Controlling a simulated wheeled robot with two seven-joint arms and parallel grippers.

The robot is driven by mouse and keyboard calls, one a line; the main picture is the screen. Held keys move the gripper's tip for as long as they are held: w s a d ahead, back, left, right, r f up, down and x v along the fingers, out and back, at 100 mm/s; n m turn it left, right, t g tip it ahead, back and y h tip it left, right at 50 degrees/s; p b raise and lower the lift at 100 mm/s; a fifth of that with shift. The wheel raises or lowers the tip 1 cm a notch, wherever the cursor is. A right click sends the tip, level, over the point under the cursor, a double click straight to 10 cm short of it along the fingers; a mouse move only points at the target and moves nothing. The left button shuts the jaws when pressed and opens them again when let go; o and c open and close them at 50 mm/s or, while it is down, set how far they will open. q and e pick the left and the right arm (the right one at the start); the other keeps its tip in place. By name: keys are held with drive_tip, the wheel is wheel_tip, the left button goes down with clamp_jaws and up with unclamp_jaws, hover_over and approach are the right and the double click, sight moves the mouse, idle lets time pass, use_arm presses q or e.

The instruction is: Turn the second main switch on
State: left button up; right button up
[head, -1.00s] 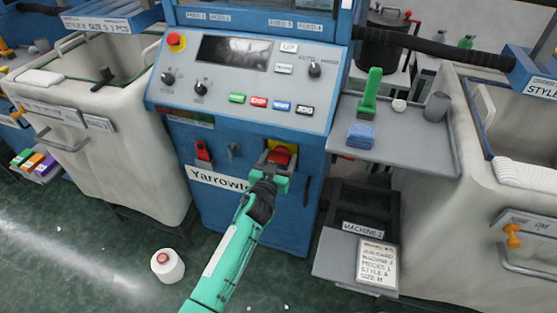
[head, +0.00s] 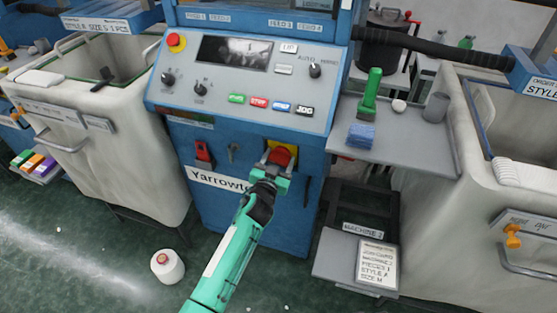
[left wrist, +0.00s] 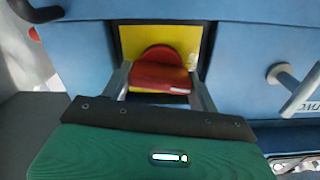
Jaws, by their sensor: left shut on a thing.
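The main switch is a red rotary handle (head: 281,155) on a yellow plate (head: 289,147), low on the blue machine front. In the left wrist view the red handle (left wrist: 160,77) lies roughly level across the yellow plate (left wrist: 187,38). My left gripper (head: 278,166) is at the switch. Its two fingers stand at either side of the handle in the left wrist view (left wrist: 162,85), shut on it. The gripper hides part of the handle in the head view. My right gripper is not in view.
A smaller red switch (head: 203,151) and a grey key-like handle (head: 233,152) are left of the main switch. A control panel (head: 225,95) juts out above. A grey shelf (head: 415,150) is at the right. A yarn cone (head: 168,266) stands on the floor.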

use_arm(q)
drive_tip(key=m, duration=0.3)
drive_tip(key=shift+m, duration=0.3)
drive_tip(key=m, duration=0.3)
drive_tip(key=shift+d+f+m, duration=0.1)
drive_tip(key=shift+m, duration=2)
drive_tip(key=m, duration=0.5)
drive_tip(key=shift+f+b, duration=0.15)
drive_tip(key=shift+b, duration=0.15)
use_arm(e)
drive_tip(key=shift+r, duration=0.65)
use_arm(q)
drive_tip(key=o, duration=0.7)
drive_tip(key=shift+s, duration=0.15)
